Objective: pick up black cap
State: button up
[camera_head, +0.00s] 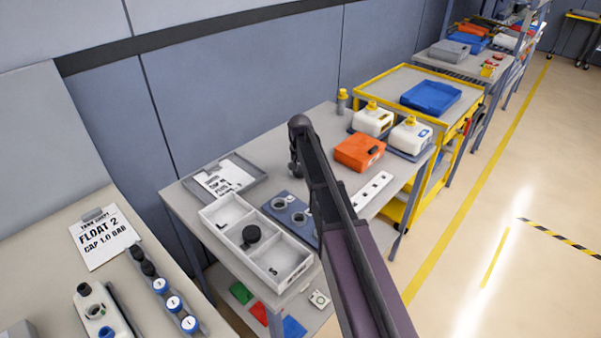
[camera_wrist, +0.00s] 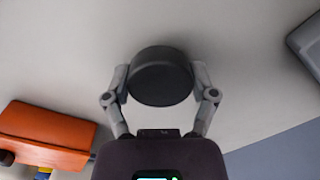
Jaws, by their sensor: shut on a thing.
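A round black cap (camera_wrist: 161,76) sits between the two fingers of my gripper (camera_wrist: 161,84) in the wrist view. The fingers are shut on its sides. Pale grey surface shows around the cap; I cannot tell whether the cap touches it. In the head view my arm hides most of my gripper and the held cap. Another round black piece (camera_head: 251,234) is in the middle of the white divided tray (camera_head: 212,220).
An orange case (camera_head: 360,151) lies right of my arm and shows in the wrist view (camera_wrist: 45,133). White jugs (camera_head: 372,119) stand behind it. A grey clipboard tray (camera_head: 245,176) and a blue-grey fixture (camera_head: 276,206) lie left of my arm.

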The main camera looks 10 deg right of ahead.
aim_at(300, 169)
jog(key=shift+r, duration=0.1)
dwell(0.3)
notch_tip(300, 169, up, 3)
jog(key=p, duration=0.3)
jog(key=shift+r+p, duration=0.2)
jog(key=shift+p, duration=0.15)
jog(key=s+a, duration=0.1)
jog(key=s, duration=0.4)
jog(key=s+r+p, duration=0.1)
jog(key=s, duration=0.4)
jog(key=s+a, duration=0.1)
jog(key=s, duration=0.4)
jog(key=shift+s+a+r, duration=0.2)
jog(key=shift+s+a, duration=0.1)
jog(key=shift+s, duration=0.1)
jog(key=shift+s, duration=0.1)
